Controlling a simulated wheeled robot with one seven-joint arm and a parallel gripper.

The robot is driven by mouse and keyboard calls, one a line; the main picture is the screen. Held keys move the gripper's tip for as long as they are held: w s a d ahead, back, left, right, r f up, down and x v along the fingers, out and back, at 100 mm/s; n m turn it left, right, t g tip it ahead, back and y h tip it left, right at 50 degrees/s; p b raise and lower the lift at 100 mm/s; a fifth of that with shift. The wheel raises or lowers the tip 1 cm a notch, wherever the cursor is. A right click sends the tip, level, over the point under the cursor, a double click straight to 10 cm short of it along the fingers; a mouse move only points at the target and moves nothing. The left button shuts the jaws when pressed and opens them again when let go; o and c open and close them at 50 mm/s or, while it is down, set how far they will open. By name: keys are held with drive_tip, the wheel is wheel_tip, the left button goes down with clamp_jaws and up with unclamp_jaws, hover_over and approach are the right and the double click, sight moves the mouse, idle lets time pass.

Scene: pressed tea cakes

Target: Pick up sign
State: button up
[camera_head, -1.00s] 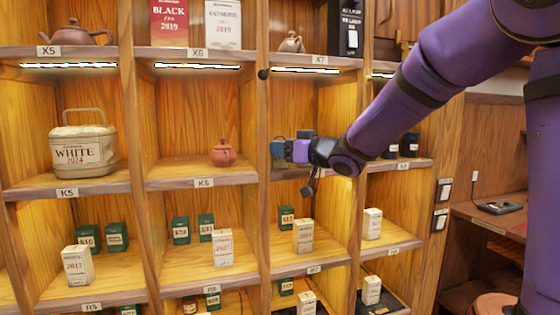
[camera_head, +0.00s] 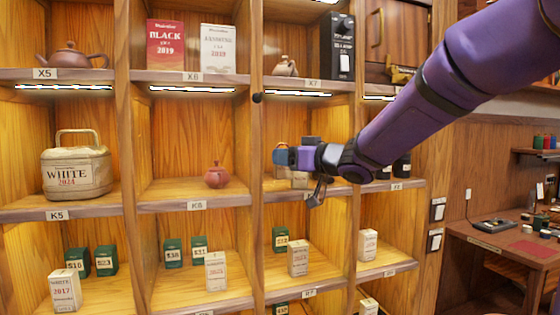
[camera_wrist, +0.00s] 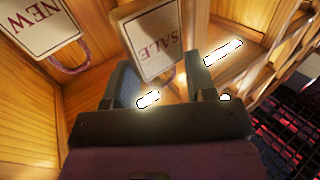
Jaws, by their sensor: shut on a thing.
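A cream sign reading SALE (camera_wrist: 152,38), dark-edged with a loop at its lower end, shows upside down in the wrist view. My gripper (camera_wrist: 160,88) is shut on this SALE sign, with its dark fingers on either side of the sign's lower part. A second sign reading NEW (camera_wrist: 38,24), with a purplish loop, is apart from the fingers at the upper left. In the head view my gripper (camera_head: 284,157) is at the opening of the shelf compartment below label X7. The sign cannot be told clearly there.
Wooden shelf cells surround my arm. A small reddish teapot (camera_head: 216,175) and a WHITE 2024 tea basket (camera_head: 77,170) stand to the left. Small boxes, such as this white one (camera_head: 298,258), stand below. A desk (camera_head: 505,252) is at the right.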

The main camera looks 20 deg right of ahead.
drive_tip(key=s+d+r, duration=0.1)
drive_tip(key=s+d, duration=0.1)
drive_tip(key=s, duration=0.9)
drive_tip(key=shift+s+d, duration=0.25)
drive_tip(key=shift+d, duration=0.1)
drive_tip(key=shift+r, duration=0.1)
